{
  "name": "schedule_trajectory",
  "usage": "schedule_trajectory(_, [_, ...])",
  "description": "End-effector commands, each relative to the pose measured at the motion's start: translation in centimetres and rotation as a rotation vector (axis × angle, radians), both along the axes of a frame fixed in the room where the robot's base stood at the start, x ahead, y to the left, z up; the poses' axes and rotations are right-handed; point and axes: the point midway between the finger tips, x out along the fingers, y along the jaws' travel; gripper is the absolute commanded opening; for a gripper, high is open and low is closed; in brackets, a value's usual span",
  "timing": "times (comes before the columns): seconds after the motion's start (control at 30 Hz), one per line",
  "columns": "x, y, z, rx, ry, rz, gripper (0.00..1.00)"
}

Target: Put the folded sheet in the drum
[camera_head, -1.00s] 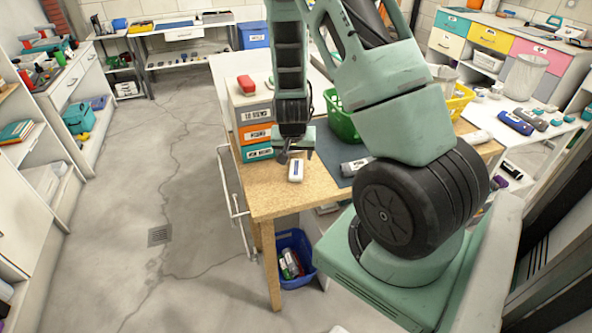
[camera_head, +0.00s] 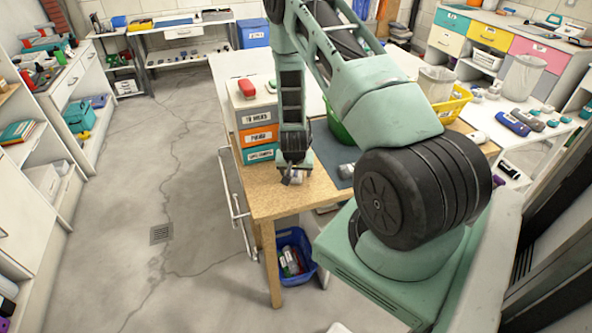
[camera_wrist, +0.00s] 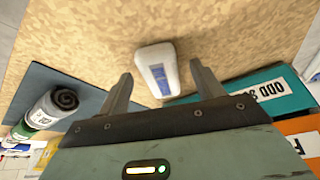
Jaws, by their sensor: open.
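My gripper (camera_head: 292,177) is open, low over the near left corner of the wooden table. In the wrist view its two fingers (camera_wrist: 160,75) stand apart, with a small white item with a blue label (camera_wrist: 157,68) between and just beyond their tips. Nothing is visibly held. In the head view the gripper mostly hides this item. I cannot make out a folded sheet for certain. No drum can be clearly identified. A grey rolled item with a white label (camera_wrist: 48,110) lies on the dark blue mat (camera_wrist: 35,82).
Stacked grey, orange and teal labelled boxes (camera_head: 258,136) stand close to the gripper, with a red item (camera_head: 247,88) on top. Green (camera_head: 338,128) and yellow (camera_head: 452,105) baskets stand farther right. A blue bin (camera_head: 296,235) sits below the table. The floor at left is open.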

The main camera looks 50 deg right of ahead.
Motion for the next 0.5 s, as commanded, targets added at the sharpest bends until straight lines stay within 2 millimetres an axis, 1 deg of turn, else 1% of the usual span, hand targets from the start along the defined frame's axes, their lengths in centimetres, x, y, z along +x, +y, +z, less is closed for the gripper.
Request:
schedule_trajectory(0.1, [0.06, -0.10, -0.38, 0.000, 0.000, 0.000, 0.66])
schedule_trajectory(0.27, [0.09, -0.12, -0.41, 0.000, 0.000, 0.000, 0.66])
schedule_trajectory(0.3, [0.08, -0.11, -0.41, 0.000, 0.000, 0.000, 0.64])
schedule_trajectory(0.37, [0.09, -0.12, -0.41, 0.000, 0.000, 0.000, 0.47])
schedule_trajectory(0.4, [0.08, -0.11, -0.40, 0.000, 0.000, 0.000, 0.36])
schedule_trajectory(0.47, [0.08, -0.11, -0.40, 0.000, 0.000, 0.000, 0.19])
schedule_trajectory(0.5, [0.08, -0.11, -0.39, 0.000, 0.000, 0.000, 0.19])
